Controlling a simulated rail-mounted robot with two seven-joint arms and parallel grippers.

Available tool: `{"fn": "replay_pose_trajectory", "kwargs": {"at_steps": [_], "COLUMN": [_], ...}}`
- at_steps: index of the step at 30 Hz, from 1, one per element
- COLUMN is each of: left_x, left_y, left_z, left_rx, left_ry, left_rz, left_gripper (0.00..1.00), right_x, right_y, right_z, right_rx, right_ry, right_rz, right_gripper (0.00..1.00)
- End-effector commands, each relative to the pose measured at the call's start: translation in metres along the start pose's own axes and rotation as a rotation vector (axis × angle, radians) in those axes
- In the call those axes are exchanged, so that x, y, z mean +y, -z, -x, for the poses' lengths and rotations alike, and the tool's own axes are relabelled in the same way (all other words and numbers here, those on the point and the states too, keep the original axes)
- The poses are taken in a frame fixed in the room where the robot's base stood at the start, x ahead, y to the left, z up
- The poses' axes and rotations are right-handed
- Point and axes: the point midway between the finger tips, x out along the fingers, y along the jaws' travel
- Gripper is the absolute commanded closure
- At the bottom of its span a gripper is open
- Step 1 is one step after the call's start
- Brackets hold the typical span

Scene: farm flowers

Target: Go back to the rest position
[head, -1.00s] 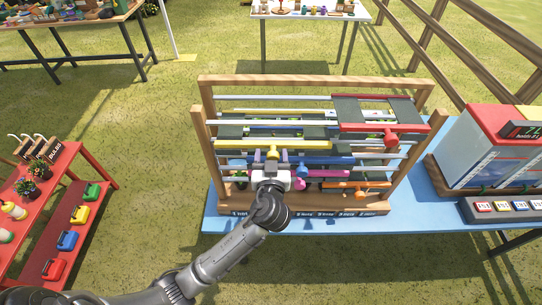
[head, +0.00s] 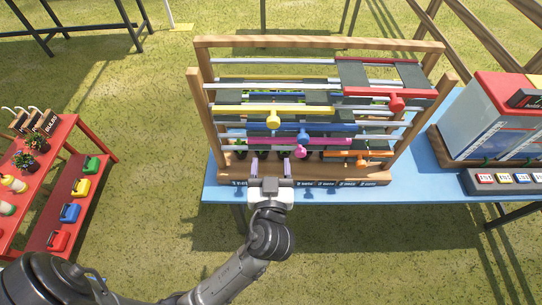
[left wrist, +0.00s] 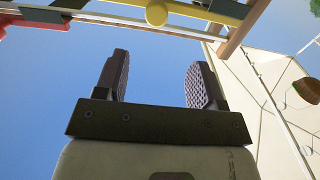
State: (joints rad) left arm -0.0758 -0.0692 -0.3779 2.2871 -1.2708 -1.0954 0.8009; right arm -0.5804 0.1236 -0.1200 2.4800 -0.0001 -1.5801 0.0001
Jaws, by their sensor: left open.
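My left gripper (head: 270,168) is in the middle of the head view, in front of the lower left part of a wooden rack. Its two fingers are apart with nothing between them. In the left wrist view the open fingers (left wrist: 158,82) stand against blue sky. The wooden rack (head: 203,115) stands on the blue table and carries coloured sliding bars with knobs. The yellow knob (head: 273,119), blue knob (head: 303,136), pink knob (head: 301,152), orange knob (head: 361,161) and red knob (head: 396,102) face me. My right gripper is not in view.
The blue table (head: 430,172) also holds a clear box with a red top (head: 497,125) and a grey button panel (head: 505,180) at right. A red shelf (head: 90,197) with small coloured items stands at left. The grass in front of the table is free.

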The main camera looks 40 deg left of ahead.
Motion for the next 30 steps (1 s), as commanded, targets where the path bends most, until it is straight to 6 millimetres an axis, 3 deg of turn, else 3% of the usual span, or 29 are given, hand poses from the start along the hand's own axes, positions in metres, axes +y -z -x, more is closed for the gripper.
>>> {"fn": "replay_pose_trajectory", "kwargs": {"at_steps": [20, 25, 30], "left_x": [0.000, -0.002, 0.002], "left_y": [0.000, -0.001, -0.030], "left_z": [0.003, 0.003, 0.007], "left_rx": [0.000, -0.010, -0.195], "left_ry": [0.000, 0.010, -0.047], "left_rz": [-0.003, -0.099, -0.279], "left_gripper": [0.37, 0.37, 0.37], "right_x": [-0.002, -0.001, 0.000], "right_y": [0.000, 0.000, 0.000], "right_z": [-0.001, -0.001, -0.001], "right_rx": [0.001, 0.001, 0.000], "right_ry": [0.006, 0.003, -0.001], "right_rz": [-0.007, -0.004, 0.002], "right_gripper": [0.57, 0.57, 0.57]}}
